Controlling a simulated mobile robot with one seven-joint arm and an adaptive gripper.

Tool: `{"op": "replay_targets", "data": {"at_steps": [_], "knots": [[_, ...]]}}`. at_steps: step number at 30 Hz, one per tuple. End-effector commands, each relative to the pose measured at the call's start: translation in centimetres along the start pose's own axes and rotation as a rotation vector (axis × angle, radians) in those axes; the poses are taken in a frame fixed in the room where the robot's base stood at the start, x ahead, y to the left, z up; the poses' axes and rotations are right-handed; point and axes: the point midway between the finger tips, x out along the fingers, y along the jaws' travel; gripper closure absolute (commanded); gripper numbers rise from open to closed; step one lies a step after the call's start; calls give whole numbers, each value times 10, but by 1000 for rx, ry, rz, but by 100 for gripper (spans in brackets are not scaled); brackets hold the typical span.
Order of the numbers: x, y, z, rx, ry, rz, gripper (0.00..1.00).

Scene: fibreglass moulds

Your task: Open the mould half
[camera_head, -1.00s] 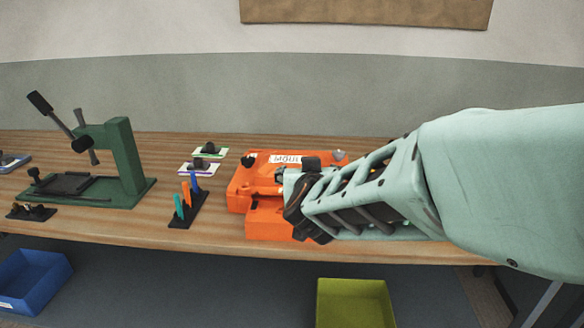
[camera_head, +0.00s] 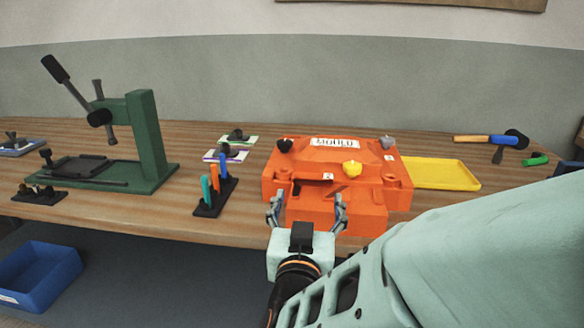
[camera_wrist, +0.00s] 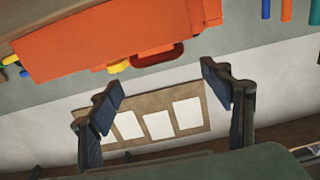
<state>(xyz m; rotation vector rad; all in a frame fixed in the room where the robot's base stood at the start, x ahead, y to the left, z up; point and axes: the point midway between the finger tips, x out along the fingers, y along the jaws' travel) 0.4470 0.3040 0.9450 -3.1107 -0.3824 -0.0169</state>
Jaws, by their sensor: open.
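The orange mould (camera_head: 338,170) sits on the bench in the middle of the head view, with a white label on its upper half. The halves look closed together. My gripper (camera_head: 306,208) is open and empty just in front of the mould's near face, its two fingers spread apart. In the wrist view the mould (camera_wrist: 120,40) shows at the top, beyond the open fingers (camera_wrist: 165,85). I cannot tell whether a finger touches the mould.
A green press (camera_head: 140,140) stands at the left. A rack of coloured tools (camera_head: 213,190) stands left of the mould. A yellow tray (camera_head: 440,173) lies right of it, with a hammer (camera_head: 490,139) behind. A blue bin (camera_head: 40,275) is below the bench's front edge.

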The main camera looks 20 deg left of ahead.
Motion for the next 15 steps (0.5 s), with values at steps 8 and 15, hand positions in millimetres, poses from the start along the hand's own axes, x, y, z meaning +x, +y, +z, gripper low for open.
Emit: {"op": "replay_targets", "data": {"at_steps": [8, 15], "knots": [[55, 4, 7, -3, -10, 7, 28], [80, 4, 6, -3, -9, 7, 28]]}}
